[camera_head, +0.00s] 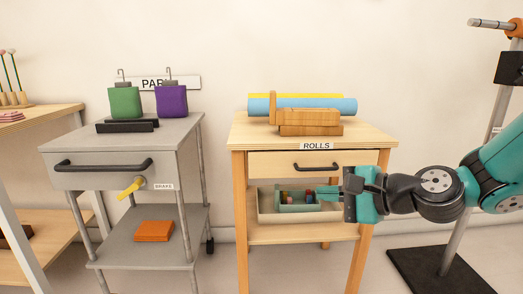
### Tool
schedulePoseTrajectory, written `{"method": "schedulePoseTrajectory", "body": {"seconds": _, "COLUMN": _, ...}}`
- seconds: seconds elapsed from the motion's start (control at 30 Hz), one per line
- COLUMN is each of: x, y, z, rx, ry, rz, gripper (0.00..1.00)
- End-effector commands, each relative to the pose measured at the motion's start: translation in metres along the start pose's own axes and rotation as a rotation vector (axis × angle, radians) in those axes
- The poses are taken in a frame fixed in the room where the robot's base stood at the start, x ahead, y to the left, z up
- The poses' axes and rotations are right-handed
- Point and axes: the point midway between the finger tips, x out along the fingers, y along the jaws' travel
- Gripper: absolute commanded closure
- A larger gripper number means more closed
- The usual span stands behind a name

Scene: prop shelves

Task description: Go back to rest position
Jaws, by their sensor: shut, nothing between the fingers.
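My gripper (330,193) reaches in from the right side of the picture, with its teal fingers shut and pointing left. Nothing shows in the fingers.
A grey cart (110,177) with a black handle and yellow lever (130,188) stands at left. A stand with a dark base (410,270) is at right. Floor between cart and cabinet is clear.

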Motion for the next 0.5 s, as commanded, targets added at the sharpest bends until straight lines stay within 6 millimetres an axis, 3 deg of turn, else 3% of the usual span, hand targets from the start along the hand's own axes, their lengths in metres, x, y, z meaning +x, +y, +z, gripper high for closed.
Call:
{"method": "schedulePoseTrajectory", "body": {"seconds": 0.03, "x": -0.005, "y": 0.011, "z": 0.036, "rx": -0.206, "ry": -0.065, "rz": 0.114, "gripper": 1.00}}
{"method": "schedulePoseTrajectory", "body": {"seconds": 0.1, "x": -0.019, "y": 0.033, "z": 0.070, "rx": -0.474, "ry": -0.154, "rz": 0.274, "gripper": 1.00}}
{"method": "schedulePoseTrajectory", "body": {"seconds": 0.2, "x": -0.047, "y": 0.061, "z": 0.101, "rx": -0.780, "ry": -0.275, "rz": 0.458, "gripper": 1.00}}
{"method": "schedulePoseTrajectory", "body": {"seconds": 0.5, "x": -0.139, "y": 0.113, "z": 0.140, "rx": -1.348, "ry": -0.606, "rz": 0.826, "gripper": 1.00}}
